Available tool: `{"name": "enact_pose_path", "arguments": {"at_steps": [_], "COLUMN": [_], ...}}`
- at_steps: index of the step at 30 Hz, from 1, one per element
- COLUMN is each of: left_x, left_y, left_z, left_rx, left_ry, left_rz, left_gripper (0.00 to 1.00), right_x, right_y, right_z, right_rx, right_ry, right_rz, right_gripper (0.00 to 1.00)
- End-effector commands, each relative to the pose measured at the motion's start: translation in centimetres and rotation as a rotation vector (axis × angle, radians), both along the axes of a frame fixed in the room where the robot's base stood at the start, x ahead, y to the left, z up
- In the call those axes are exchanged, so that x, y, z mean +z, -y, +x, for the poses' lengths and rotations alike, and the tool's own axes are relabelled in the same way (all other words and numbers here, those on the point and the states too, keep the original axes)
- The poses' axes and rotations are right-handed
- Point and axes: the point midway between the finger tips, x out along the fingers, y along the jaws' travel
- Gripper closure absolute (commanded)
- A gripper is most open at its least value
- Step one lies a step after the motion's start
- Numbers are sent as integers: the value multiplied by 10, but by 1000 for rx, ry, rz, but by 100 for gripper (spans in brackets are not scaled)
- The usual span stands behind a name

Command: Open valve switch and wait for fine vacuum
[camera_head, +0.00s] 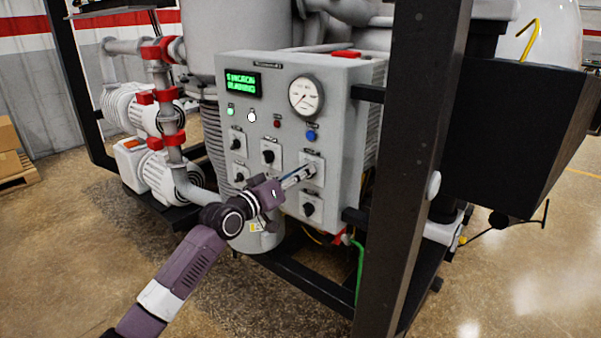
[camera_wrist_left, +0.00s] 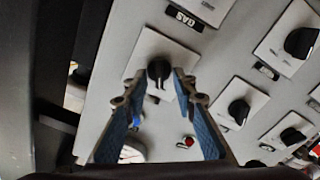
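The grey control panel (camera_head: 270,88) stands in the middle of the head view and carries several black rotary switches on white plates. My left gripper (camera_head: 304,174) is at the right-hand switch (camera_head: 314,163) below the blue button. In the left wrist view that black knob (camera_wrist_left: 158,71) lies between my two blue-padded fingertips (camera_wrist_left: 160,82), which stand apart with a small gap on each side. Whether they touch the knob is unclear, and its label is hidden. The green display (camera_head: 241,84) is lit, its text too small to read. The round gauge (camera_head: 306,95) sits beside it. My right gripper is not in view.
A dark frame post (camera_head: 413,150) stands close to the right of the panel. Pumps and pipes (camera_head: 150,150) are at the left. Other switches sit near my fingers, such as one knob (camera_wrist_left: 238,110) in the wrist view. The floor in front is clear.

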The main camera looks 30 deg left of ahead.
Motion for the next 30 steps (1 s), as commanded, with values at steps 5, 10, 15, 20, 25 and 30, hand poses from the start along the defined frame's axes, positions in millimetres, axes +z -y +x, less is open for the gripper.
{"name": "enact_pose_path", "arguments": {"at_steps": [5, 10, 15, 20, 25, 30], "left_x": [0, 0, 0, 0, 0, -1], "left_y": [0, 0, 0, 0, 0, 1], "left_z": [0, 0, 0, 0, 0, 0], "left_rx": [0, 0, 0, 0, 0, -1], "left_ry": [0, 0, 0, 0, 2, 8], "left_rz": [0, 0, 0, 2, 31, 110], "left_gripper": [75, 91, 100, 100, 100, 100], "right_x": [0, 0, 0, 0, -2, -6], "right_y": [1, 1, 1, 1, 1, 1], "right_z": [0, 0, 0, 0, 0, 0], "right_rx": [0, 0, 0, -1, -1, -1], "right_ry": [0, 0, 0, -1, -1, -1], "right_rz": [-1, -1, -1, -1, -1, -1], "right_gripper": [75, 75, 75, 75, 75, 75]}}
